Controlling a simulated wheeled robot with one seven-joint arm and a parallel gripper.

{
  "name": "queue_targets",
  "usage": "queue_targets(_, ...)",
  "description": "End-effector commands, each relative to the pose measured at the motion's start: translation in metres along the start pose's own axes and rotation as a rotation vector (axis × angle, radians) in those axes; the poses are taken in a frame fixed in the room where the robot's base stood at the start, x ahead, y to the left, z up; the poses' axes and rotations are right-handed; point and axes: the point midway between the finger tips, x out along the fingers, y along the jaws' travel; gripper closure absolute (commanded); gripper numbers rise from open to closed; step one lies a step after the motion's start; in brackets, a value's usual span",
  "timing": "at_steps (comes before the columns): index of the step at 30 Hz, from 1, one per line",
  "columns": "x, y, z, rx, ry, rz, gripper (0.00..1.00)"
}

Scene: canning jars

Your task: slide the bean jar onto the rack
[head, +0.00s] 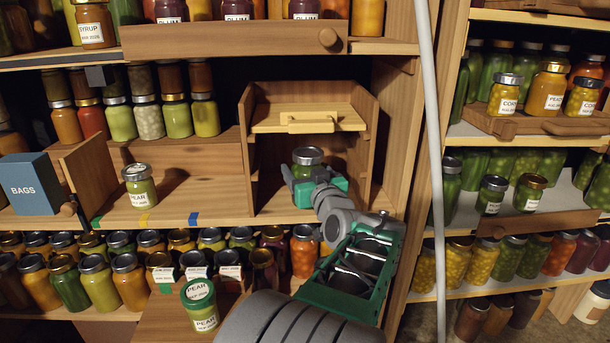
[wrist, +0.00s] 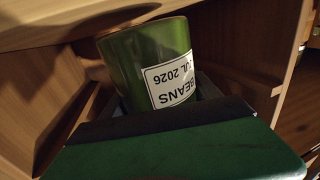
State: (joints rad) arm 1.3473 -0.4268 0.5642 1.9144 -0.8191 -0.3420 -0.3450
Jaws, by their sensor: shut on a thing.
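The bean jar (head: 308,158) has a silver lid and green contents. It sits inside an open-fronted wooden cubby (head: 250,170) on the middle shelf. In the wrist view the bean jar (wrist: 150,62) shows a white label reading BEANS JUL 2026, upside down in that picture. My gripper (head: 314,182) reaches in from the front right and is shut on the jar; it also shows in the wrist view (wrist: 165,118). A pale wooden rack-like board (head: 310,120) with a handle is above the jar. The jar's underside is hidden by my gripper.
A pear jar (head: 139,185) stands on the shelf to the left, near colored tape marks. Another pear jar (head: 200,305) with a green lid stands on the lower ledge. A blue BAGS box (head: 30,184) is at the far left. The cubby's side walls closely flank my gripper.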

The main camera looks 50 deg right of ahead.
Motion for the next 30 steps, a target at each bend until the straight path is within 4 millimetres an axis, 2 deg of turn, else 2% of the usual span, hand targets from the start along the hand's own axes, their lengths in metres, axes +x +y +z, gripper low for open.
queue_targets(21, 0.057, 0.015, -0.003, -0.002, 0.005, -0.001, 1.0)
queue_targets(30, 0.057, 0.015, 0.004, -0.003, 0.006, 0.0, 1.0)
